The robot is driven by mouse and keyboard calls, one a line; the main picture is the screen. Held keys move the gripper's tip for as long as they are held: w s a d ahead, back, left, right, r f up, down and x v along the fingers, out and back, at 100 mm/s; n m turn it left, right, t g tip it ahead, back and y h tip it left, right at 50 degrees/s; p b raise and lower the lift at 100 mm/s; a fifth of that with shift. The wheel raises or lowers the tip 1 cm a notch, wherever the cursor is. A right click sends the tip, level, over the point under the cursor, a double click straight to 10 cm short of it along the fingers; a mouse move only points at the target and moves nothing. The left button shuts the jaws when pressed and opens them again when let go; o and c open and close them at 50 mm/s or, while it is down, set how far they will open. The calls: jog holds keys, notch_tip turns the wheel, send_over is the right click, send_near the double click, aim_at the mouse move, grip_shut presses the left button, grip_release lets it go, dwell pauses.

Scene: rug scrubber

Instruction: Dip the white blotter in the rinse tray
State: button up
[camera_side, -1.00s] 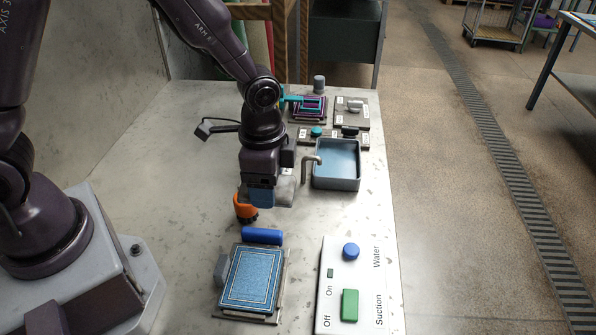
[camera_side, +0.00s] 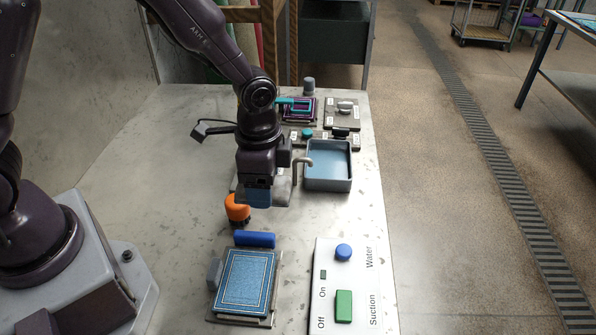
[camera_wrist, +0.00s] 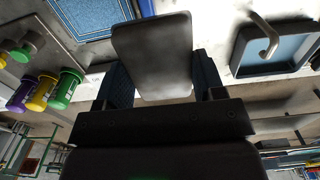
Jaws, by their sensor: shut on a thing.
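The rinse tray is a blue-grey basin (camera_side: 328,184) with a bent spout at its left side; it also shows at the upper right of the wrist view (camera_wrist: 242,52). My gripper (camera_side: 266,197) points down over the table, left of the tray and apart from it. In the wrist view my gripper (camera_wrist: 160,88) is shut on a flat rounded slab, which looks like the white blotter (camera_wrist: 152,50) in shade. In the side view the pale blotter (camera_side: 283,190) shows beside the blue fingers. Its lower edge is partly hidden.
An orange-topped tool (camera_side: 237,208) stands close in front of my gripper. A blue bar (camera_side: 254,240) and a blue rug sample (camera_side: 246,283) lie nearer. A switch panel (camera_side: 360,300) is at front right. Several small items stand behind the tray. Bare table lies to the left.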

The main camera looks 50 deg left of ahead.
jog(key=w+a+f, duration=0.2)
jog(key=w, duration=1.1)
send_near(328, 169)
jog(key=shift+f, duration=3)
jog(key=shift+f, duration=0.55)
jog(key=shift+r, duration=2.75)
jog(key=shift+r, duration=1.5)
